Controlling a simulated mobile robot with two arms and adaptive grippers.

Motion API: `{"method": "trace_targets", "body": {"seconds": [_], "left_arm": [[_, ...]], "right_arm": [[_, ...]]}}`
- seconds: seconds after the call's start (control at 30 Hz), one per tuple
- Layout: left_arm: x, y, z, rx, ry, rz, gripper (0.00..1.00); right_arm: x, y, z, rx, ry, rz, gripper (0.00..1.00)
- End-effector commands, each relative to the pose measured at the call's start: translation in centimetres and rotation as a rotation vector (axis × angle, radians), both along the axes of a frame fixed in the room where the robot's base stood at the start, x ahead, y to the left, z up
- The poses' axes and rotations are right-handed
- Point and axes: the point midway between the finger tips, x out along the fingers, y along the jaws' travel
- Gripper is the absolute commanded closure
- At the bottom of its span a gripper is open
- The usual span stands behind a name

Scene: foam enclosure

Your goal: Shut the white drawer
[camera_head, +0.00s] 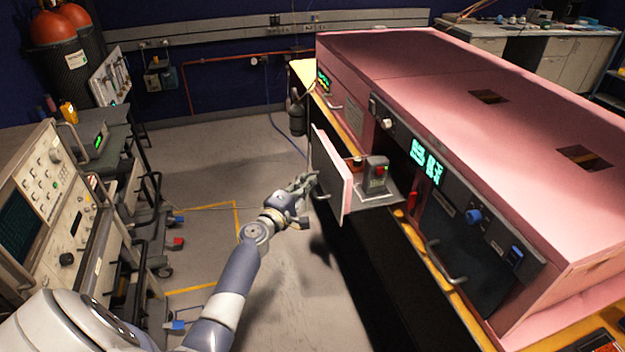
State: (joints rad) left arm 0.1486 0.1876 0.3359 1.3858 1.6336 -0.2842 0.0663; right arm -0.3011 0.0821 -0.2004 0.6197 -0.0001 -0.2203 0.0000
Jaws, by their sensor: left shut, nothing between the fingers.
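The white drawer (347,193) stands pulled out from the pink foam enclosure (440,75), near the middle of the view. Its pale front panel faces left and has a handle (322,196) on it. A grey box with a red button (376,174) sits inside the drawer. My left gripper (309,182) is shut and empty, just left of the drawer's front, close to the handle. I cannot tell whether the fingertips touch the panel. My right gripper is not in view.
A bench with old instruments (45,195) stands along the left. Open floor (225,165) lies between it and the enclosure. A yellow-edged table (303,72) carries the enclosure. Another closed front with a handle (445,265) is nearer on the right.

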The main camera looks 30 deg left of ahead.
Motion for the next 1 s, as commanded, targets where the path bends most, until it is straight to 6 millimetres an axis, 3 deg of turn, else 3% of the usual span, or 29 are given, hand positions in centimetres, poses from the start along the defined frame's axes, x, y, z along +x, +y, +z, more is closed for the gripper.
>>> {"method": "trace_targets", "body": {"seconds": [0.2,0.77,1.0], "left_arm": [[1.5,-1.2,0.1,0.0,0.0,0.002,1.0],[1.9,-1.7,0.0,0.0,-0.001,0.002,1.0],[3.6,-3.1,-0.1,0.0,-0.002,0.0,1.0]], "right_arm": [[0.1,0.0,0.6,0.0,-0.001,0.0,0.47],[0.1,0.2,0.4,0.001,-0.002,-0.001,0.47],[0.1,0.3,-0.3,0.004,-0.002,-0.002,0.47]]}}
